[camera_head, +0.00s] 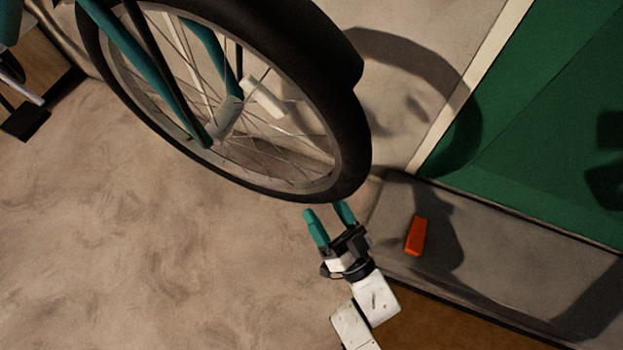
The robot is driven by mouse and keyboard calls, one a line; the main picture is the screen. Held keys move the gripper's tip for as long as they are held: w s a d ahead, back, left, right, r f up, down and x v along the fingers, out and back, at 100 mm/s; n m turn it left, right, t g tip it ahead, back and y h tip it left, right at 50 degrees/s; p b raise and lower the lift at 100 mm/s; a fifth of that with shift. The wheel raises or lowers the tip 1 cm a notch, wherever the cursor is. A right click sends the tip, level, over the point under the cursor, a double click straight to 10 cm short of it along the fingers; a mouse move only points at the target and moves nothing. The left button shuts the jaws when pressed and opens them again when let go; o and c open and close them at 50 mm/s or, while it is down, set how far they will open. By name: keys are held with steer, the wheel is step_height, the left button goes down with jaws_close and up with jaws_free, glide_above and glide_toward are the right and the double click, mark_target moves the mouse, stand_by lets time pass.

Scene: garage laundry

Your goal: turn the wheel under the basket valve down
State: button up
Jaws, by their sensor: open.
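A bicycle wheel with a black tyre (352,140) and thin spokes fills the upper middle of the head view. It sits in a teal fork (150,70), with a pale hub part (228,118) at its centre. No basket shows in this view, and I cannot make out a valve on the rim. My gripper (326,214) is just below the lower edge of the tyre. Its two teal fingers are apart, with nothing between them, and point up toward the tyre. I cannot tell whether a fingertip touches the tyre.
An orange block (416,235) lies on a grey ledge (500,235) to the right of my gripper. A green panel (530,130) with a pale edge strip fills the upper right. A black pedal (26,120) is at the far left. The mottled beige surface at lower left is clear.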

mark_target(310, 182)
steer(key=b+x, duration=0.1)
steer(key=x, duration=0.5)
steer(key=shift+w+a+r, duration=0.1)
steer(key=shift+w+a, duration=0.15)
steer(key=shift+a, duration=0.05)
steer(key=shift+c, duration=0.2)
jaws_close()
